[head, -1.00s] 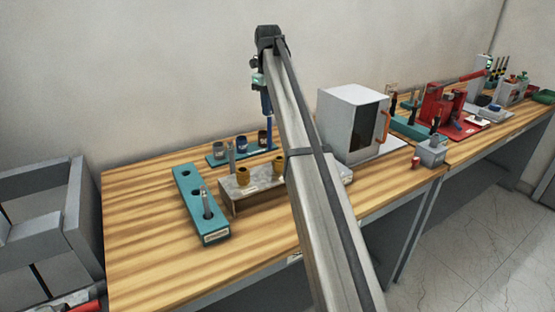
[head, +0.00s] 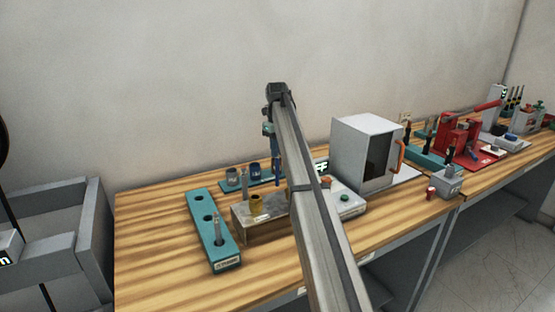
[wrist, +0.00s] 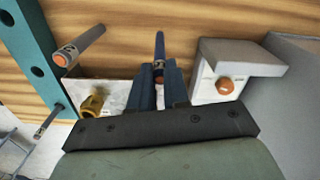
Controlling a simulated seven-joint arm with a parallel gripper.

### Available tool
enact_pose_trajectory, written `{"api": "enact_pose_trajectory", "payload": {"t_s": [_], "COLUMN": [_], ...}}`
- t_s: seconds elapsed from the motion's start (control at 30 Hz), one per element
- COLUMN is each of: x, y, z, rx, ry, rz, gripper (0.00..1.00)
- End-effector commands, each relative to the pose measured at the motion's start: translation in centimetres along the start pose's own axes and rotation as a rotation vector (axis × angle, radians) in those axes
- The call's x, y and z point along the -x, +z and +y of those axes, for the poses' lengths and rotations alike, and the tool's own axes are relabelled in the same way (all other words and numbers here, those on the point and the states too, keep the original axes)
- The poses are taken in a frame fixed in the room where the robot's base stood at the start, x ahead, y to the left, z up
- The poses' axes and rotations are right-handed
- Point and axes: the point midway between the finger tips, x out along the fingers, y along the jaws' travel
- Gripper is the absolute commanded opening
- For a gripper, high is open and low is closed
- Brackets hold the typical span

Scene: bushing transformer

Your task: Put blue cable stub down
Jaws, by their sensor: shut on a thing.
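My gripper (head: 275,152) is shut on the blue cable stub (head: 278,172), which hangs roughly upright below it. In the wrist view the stub (wrist: 159,45) shows between the two fingers (wrist: 172,82), with its copper-coloured end near me. A yellow bushing (head: 256,203) sits on the block, also visible in the wrist view (wrist: 94,102). A teal holder (head: 210,228) at the left has two open holes and a grey stub (head: 218,231) standing in it.
A grey cabinet (head: 362,150) stands to the right. Free wood (head: 160,240) lies left of the teal holder. My arm hides part of the block.

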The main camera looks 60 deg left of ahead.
Motion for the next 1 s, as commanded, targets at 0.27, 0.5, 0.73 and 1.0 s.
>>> {"api": "enact_pose_trajectory", "payload": {"t_s": [0.27,0.5,0.73,1.0], "x": [-3.1,-3.5,-3.8,-3.7], "y": [-0.1,0.0,0.0,0.0], "z": [0.0,0.0,0.0,0.0], "rx": [0.0,0.0,0.0,0.0], "ry": [0.0,0.0,0.0,0.0], "rz": [0.0,0.0,0.0,0.0], "gripper": [0.0,0.0,0.17,0.41]}}
